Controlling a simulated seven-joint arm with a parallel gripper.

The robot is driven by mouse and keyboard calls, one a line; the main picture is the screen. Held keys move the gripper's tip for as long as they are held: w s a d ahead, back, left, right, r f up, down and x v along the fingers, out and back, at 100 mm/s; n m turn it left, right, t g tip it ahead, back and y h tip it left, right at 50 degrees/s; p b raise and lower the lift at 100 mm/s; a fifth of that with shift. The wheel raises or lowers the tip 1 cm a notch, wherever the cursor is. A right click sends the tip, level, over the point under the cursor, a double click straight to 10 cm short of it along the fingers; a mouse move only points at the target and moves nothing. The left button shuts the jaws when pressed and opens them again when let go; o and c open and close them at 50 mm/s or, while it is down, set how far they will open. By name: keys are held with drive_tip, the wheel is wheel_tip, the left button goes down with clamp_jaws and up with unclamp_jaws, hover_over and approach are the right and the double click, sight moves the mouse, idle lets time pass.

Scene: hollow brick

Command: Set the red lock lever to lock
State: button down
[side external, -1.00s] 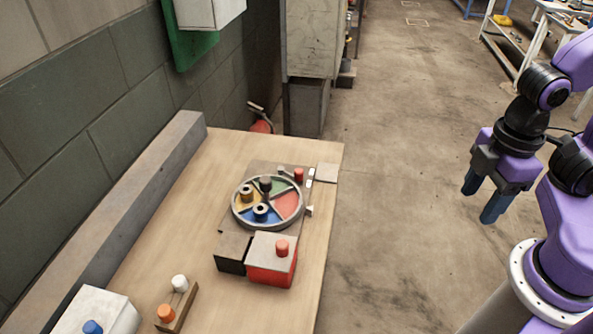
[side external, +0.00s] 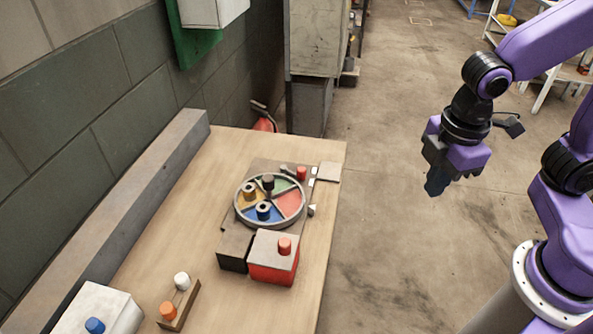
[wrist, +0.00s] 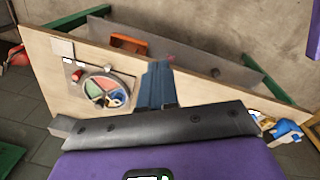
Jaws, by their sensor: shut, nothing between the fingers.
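A small red upright knob (side external: 302,173) stands at the far right edge of the round tray, beside a short grey bar (side external: 287,170). It looks like the red lock lever, but its setting is too small to read. A red spot (wrist: 77,75) near the tray in the wrist view appears to be the same knob. The round tray (side external: 240,217) has coloured sectors and shows in the wrist view too (wrist: 133,83). My gripper (side external: 433,189) is shut and empty, in the air right of the table and well apart from the knob. Its blue fingers meet in the wrist view (wrist: 157,72).
A small wooden block (side external: 182,312) with white and orange knobs and a white box (side external: 97,310) are nearer. A grey ledge (side external: 150,185) borders the wooden table (side external: 215,240) on the left.

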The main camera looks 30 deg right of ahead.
drive_tip(key=w+a+f+n+h, duration=0.1)
drive_tip(key=w+a+f+n, duration=0.2)
drive_tip(key=w, duration=0.8)
drive_tip(key=w+a+f+n+t+h, duration=0.1)
drive_tip(key=w+a+f+n, duration=0.2)
drive_tip(key=w+f, duration=0.4)
drive_tip(key=w+a+f+n+h, duration=0.1)
drive_tip(key=w+a+f+n, duration=0.3)
drive_tip(key=w, duration=1)
drive_tip(key=shift+w+a+f+t, duration=0.25)
drive_tip(key=shift+w+f+t, duration=0.05)
drive_tip(key=shift+f, duration=0.1)
drive_tip(key=shift+f, duration=0.1)
drive_tip(key=x, duration=0.9)
drive_tip(key=shift+d, duration=0.2)
drive_tip(key=w+d, duration=0.1)
drive_tip(key=d, duration=0.1)
drive_tip(key=shift+w+d+f, duration=0.25)
drive_tip(key=shift+w+f, duration=0.05)
drive_tip(key=shift+w, duration=0.1)
drive_tip(key=shift+w+d, duration=0.35)
drive_tip(key=shift+d, duration=0.15)
